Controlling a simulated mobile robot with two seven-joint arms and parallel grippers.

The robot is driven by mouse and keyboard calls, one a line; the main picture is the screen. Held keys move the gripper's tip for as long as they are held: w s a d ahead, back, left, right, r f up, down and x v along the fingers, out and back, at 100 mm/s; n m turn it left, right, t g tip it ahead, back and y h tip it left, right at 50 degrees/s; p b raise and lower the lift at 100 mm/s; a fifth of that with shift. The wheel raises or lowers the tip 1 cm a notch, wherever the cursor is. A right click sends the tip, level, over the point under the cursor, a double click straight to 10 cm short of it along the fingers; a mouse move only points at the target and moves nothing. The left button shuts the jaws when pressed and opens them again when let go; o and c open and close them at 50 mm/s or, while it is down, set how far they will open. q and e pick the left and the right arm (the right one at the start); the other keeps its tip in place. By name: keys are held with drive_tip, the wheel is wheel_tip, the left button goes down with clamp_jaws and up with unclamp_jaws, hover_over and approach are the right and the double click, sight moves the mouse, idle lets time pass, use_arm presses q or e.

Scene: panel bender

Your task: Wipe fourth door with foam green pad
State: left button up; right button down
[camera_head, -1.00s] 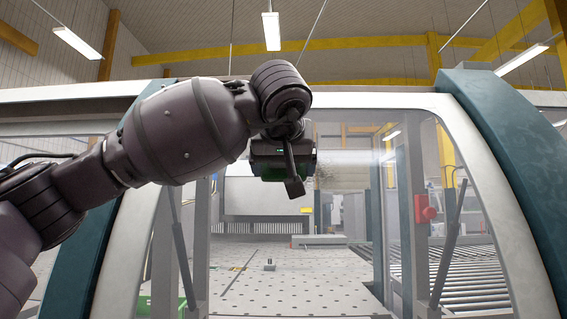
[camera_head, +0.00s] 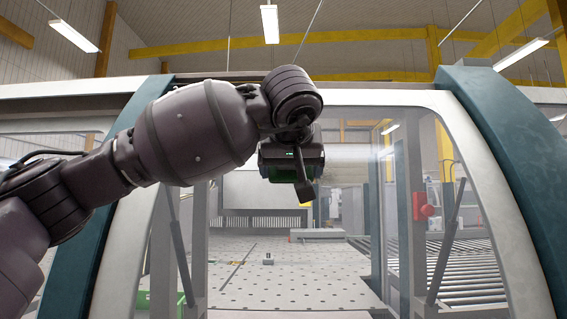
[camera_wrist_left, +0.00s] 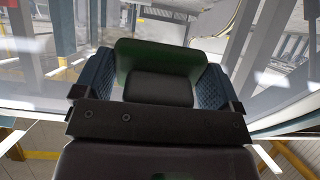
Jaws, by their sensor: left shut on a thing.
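My left gripper (camera_head: 290,172) is shut on the foam green pad (camera_head: 285,174), in front of the upper part of the glass door (camera_head: 472,160). The pad's green edge shows below the dark gripper body. In the left wrist view, the green pad (camera_wrist_left: 136,54) sits between the two blue-padded fingers of the left gripper (camera_wrist_left: 158,82), facing the glass. I cannot tell whether the pad touches the glass. A whitish band lies across the glass right of the gripper. My right gripper is not in view.
Teal frame posts (camera_head: 510,170) stand on both sides of the door. Behind the glass are a dotted table (camera_head: 290,280), a roller conveyor (camera_head: 465,270) and a red box (camera_head: 423,207). A green crate (camera_head: 160,300) shows low at the left.

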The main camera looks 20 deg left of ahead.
sight(311, 169)
use_arm(q)
drive_tip(key=shift+w+d+p, duration=0.3)
drive_tip(key=shift+d, duration=0.6)
drive_tip(key=shift+w+d+p, duration=0.25)
drive_tip(key=shift+d, duration=0.6)
drive_tip(key=shift+w+d, duration=0.25)
drive_tip(key=shift+d, duration=0.6)
drive_tip(key=shift+w+d, duration=0.25)
drive_tip(key=shift+d, duration=0.55)
drive_tip(key=shift+w+d, duration=0.25)
drive_tip(key=shift+d, duration=0.6)
drive_tip(key=shift+a, duration=0.1)
